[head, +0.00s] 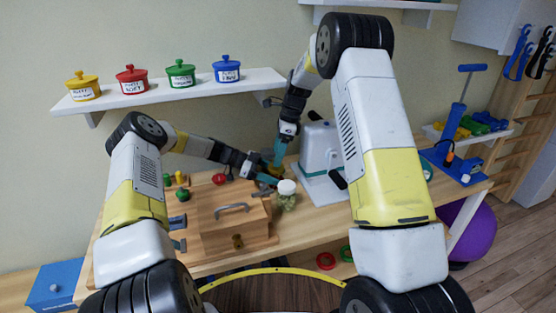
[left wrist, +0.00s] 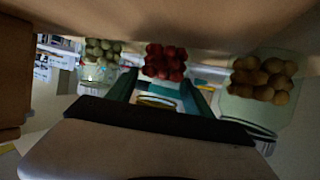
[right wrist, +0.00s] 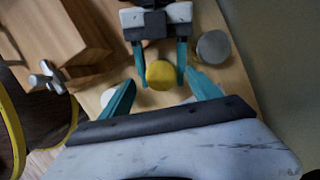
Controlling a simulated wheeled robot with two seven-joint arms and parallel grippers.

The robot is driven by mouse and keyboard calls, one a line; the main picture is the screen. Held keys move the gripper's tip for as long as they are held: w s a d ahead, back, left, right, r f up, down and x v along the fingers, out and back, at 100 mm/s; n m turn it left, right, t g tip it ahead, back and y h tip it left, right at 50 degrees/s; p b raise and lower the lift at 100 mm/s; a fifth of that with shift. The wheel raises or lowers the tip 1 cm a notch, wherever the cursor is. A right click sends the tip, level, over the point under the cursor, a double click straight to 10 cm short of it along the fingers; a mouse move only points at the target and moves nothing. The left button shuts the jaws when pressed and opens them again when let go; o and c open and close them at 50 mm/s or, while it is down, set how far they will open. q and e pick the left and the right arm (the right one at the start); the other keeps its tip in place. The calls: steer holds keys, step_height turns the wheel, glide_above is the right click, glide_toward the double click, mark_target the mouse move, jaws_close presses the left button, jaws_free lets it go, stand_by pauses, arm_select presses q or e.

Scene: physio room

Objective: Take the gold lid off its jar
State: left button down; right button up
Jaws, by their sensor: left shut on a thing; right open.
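The jar with the gold lid stands on the wooden table among other jars. In the left wrist view, which is upside down, red balls show in the jar (left wrist: 165,64) and the gold lid (left wrist: 157,101) is on it. My left gripper (head: 268,172) is shut on this jar, one teal finger on each side; the fingers also show in the right wrist view (right wrist: 161,66). The gold lid (right wrist: 161,75) is seen there from above. My right gripper (head: 279,152) is open above the jar, its fingers (right wrist: 162,92) apart and empty.
A white-lidded jar (head: 287,194) stands close in front, and a grey-lidded jar (right wrist: 213,47) stands on the other side. A wooden box (head: 230,216) with a handle is at the left. A white machine (head: 320,150) stands right. A shelf (head: 180,94) with coloured pots hangs behind.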

steer(key=shift+r, duration=0.3)
steer(key=shift+c, duration=1.1)
steer(key=shift+s+a+r+n, duration=0.1)
steer(key=shift+s+a+n, duration=0.1)
steer(key=shift+n, duration=0.2)
step_height(320, 180, up, 6)
steer(key=s+a+n+t+h, duration=0.25)
steer(key=n+h, duration=0.25)
steer(key=n, duration=0.4)
steer(key=x, duration=1.1)
steer(key=shift+d, duration=0.1)
steer(key=shift+c, duration=0.4)
